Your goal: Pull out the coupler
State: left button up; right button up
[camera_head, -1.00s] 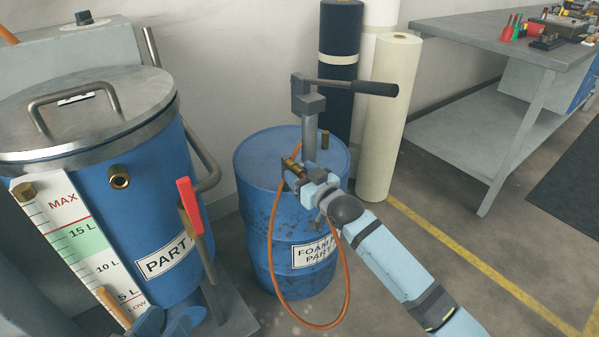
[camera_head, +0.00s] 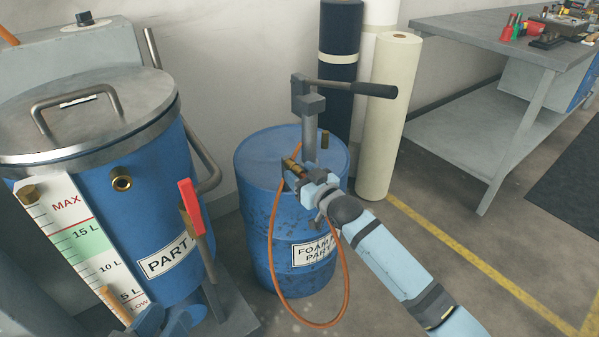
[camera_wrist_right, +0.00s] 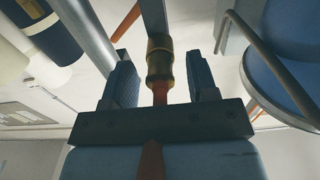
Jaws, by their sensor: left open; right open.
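The brass coupler (camera_head: 291,164) is at the end of an orange hose (camera_head: 271,235), beside the grey pump post on the blue drum. In the right wrist view the coupler (camera_wrist_right: 160,62) meets a grey bar at its far end, and the hose runs from its near end. My right gripper (camera_head: 297,172) is open, with one finger on each side of the coupler. In the right wrist view a gap shows between the coupler and each finger of this gripper (camera_wrist_right: 162,85). I cannot make out my left gripper in either view.
The blue drum (camera_head: 262,215) carries a hand pump with a black-gripped lever (camera_head: 374,89). A lidded blue tank (camera_head: 150,215) with a red-handled lever (camera_head: 188,205) stands at the left. Rolls (camera_head: 390,120) stand behind the drum. A workbench (camera_head: 450,45) is at the right.

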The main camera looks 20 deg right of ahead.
jog(key=shift+p, duration=0.4)
jog(key=shift+c, duration=0.2)
grip_shut()
jog(key=shift+p+v, duration=0.8)
jog(key=shift+v, duration=0.1)
jog(key=shift+p+v, duration=1.6)
jog(key=shift+v, duration=0.5)
jog(key=shift+p, duration=0.45)
